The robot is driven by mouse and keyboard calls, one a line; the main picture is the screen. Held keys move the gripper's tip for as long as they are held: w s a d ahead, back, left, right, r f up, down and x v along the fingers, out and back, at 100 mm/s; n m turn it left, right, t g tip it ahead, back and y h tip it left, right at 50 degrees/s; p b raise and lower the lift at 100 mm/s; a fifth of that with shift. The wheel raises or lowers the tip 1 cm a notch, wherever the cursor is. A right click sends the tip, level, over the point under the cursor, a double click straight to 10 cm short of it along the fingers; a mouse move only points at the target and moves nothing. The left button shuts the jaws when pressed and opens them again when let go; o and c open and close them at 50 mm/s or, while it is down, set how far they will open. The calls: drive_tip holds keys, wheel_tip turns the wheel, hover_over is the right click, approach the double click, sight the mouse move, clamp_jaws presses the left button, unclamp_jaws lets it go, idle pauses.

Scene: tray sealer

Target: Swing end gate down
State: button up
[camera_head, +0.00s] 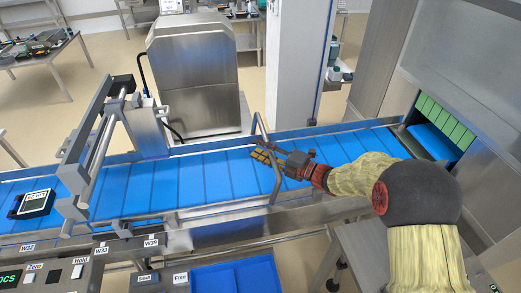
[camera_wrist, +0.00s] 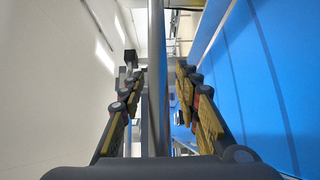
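The end gate (camera_head: 277,183) appears as a thin grey bar frame standing up across the blue conveyor belt (camera_head: 220,175), near the middle of the head view. My gripper (camera_head: 270,157) is at this frame, reaching in from the right above the belt. In the wrist view my gripper (camera_wrist: 159,75) has its yellow-padded fingers spread apart. A grey bar of the gate (camera_wrist: 156,60) runs between them, with visible gaps on both sides. Whether any finger pad touches the bar lower down is not clear. The gate's hinge cannot be made out.
A metal frame (camera_head: 95,140) spans the belt at left, with a black-edged tray (camera_head: 35,204) beyond it. A control panel (camera_head: 60,275) and blue bin (camera_head: 237,276) lie in front. A steel cabinet (camera_head: 197,75) and pale column (camera_head: 297,65) stand behind. The belt enters a machine opening at right.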

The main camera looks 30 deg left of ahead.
drive_tip(key=c, duration=0.7)
clamp_jaws()
idle(0.3)
